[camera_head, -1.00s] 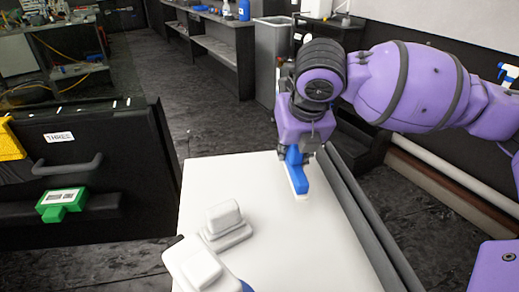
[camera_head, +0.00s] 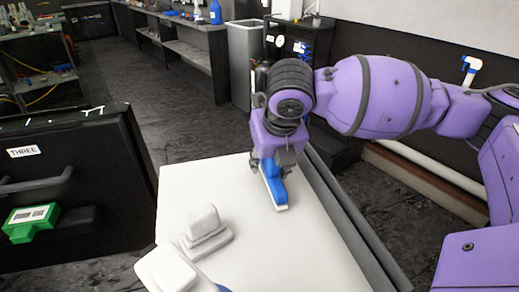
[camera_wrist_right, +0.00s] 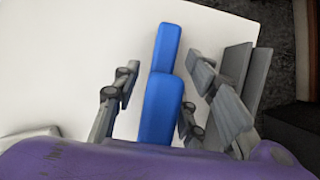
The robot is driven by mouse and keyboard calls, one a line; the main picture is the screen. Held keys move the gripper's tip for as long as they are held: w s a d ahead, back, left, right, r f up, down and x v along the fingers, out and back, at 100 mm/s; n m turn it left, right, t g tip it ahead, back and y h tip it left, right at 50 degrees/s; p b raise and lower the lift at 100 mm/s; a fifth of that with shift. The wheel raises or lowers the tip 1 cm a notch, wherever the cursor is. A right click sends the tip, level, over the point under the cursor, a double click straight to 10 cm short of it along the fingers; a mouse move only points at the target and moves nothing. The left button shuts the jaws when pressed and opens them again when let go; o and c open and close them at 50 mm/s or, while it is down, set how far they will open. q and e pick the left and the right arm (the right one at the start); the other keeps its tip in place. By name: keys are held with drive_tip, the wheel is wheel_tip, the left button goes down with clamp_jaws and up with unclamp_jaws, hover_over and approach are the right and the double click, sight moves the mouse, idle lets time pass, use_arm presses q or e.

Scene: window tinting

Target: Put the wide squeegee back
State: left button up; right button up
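A blue squeegee (camera_head: 271,184) with a pale edge at its near end is at the far right part of the white tabletop (camera_head: 290,245). My right gripper (camera_head: 270,168) is over its far end, pointing down. In the right wrist view the blue handle (camera_wrist_right: 161,105) runs between the two fingers (camera_wrist_right: 160,85). White tabletop shows between the left finger and the handle, and the right finger looks slightly apart from it, so the gripper looks open around the handle. Whether the squeegee rests fully on the tabletop is hard to tell. My left gripper is not in view.
White blocky objects (camera_head: 203,222) and (camera_head: 168,270) stand at the tabletop's near left. Grey bars (camera_head: 345,215) run along its right edge. A black case labelled THREE (camera_head: 90,155) with a green item (camera_head: 31,221) is at left. The middle of the tabletop is clear.

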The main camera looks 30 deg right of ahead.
sight(275, 178)
drive_tip(key=p+v, duration=0.2)
drive_tip(key=v, duration=0.8)
drive_tip(key=shift+r, duration=0.3)
drive_tip(key=shift+s+a+r+p, duration=0.1)
drive_tip(key=shift+s+r+p, duration=0.25)
drive_tip(key=shift+r, duration=0.25)
